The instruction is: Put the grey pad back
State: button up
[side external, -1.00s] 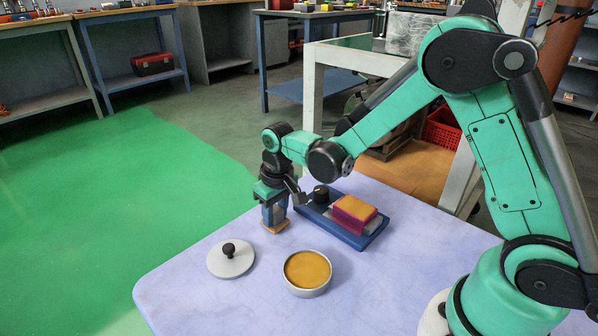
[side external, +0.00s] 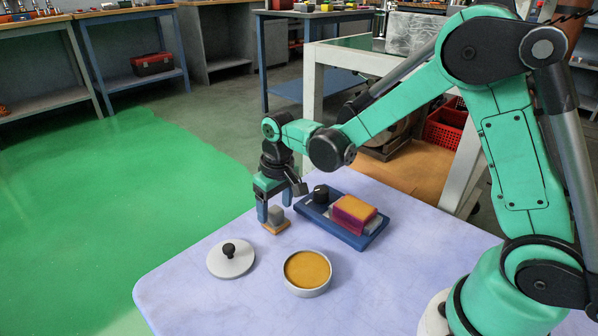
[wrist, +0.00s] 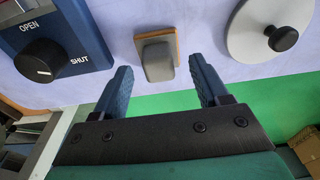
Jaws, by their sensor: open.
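A grey block (side external: 275,214), which looks like the grey pad, sits on a small wooden base (side external: 279,229) on the pale table. The wrist view shows the grey pad (wrist: 158,60) with the wooden base (wrist: 140,38) beneath it. My gripper (side external: 275,209) is open above it in the side view. In the wrist view, my gripper's (wrist: 160,78) blue fingers are spread to either side, clear of the pad. The fingers partly hide the pad in the side view.
A blue tray (side external: 366,241) holds a black knob (side external: 321,193) and an orange-and-magenta block (side external: 354,211) with a pale grey layer. The wrist view shows OPEN and SHUT by the knob. A grey lid (side external: 231,262) and a round tin (side external: 307,287) stand in front.

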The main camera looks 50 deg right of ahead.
aim_at(280, 226)
notch_tip(280, 226, up, 9)
jog(key=s, duration=0.1)
jog(key=s+d+r+t, duration=0.1)
jog(key=s+t, duration=0.5)
jog(key=s, duration=0.4)
jog(key=shift+d+r, duration=0.2)
jog(key=shift+r, duration=0.15)
